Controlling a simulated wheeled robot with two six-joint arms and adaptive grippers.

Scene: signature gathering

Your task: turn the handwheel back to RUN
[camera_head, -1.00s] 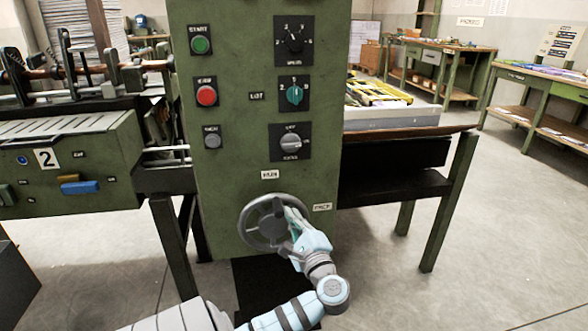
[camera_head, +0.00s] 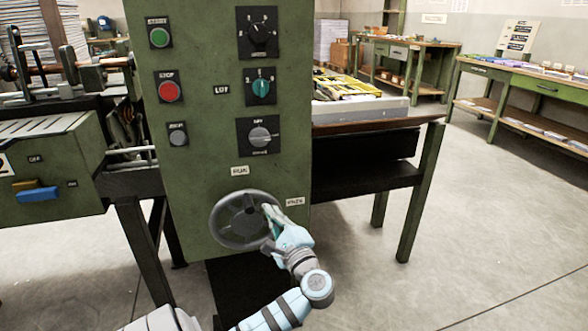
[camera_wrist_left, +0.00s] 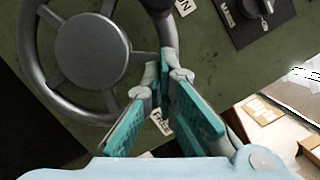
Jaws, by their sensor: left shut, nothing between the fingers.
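The grey handwheel (camera_head: 216,222) is on the lower front of the green machine panel, with spokes and a central hub. The RUN label (camera_head: 240,170) is above it, and a second label (camera_head: 295,201) is at its right. My left gripper (camera_head: 268,211) is at the wheel's right rim, shut with nothing held. The left wrist view shows the handwheel (camera_wrist_left: 92,52) at upper left and my teal-padded fingers (camera_wrist_left: 163,85) beside its rim. Whether they touch it I cannot tell. A dark grey blunt part shows at that view's top edge. My right gripper is not in view.
Above the wheel, the green panel (camera_head: 200,110) carries a green button (camera_head: 159,37), a red button (camera_head: 170,91) and dials. A table with a tray (camera_head: 360,108) stands to the right. Workbenches line the back. The floor at front right is clear.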

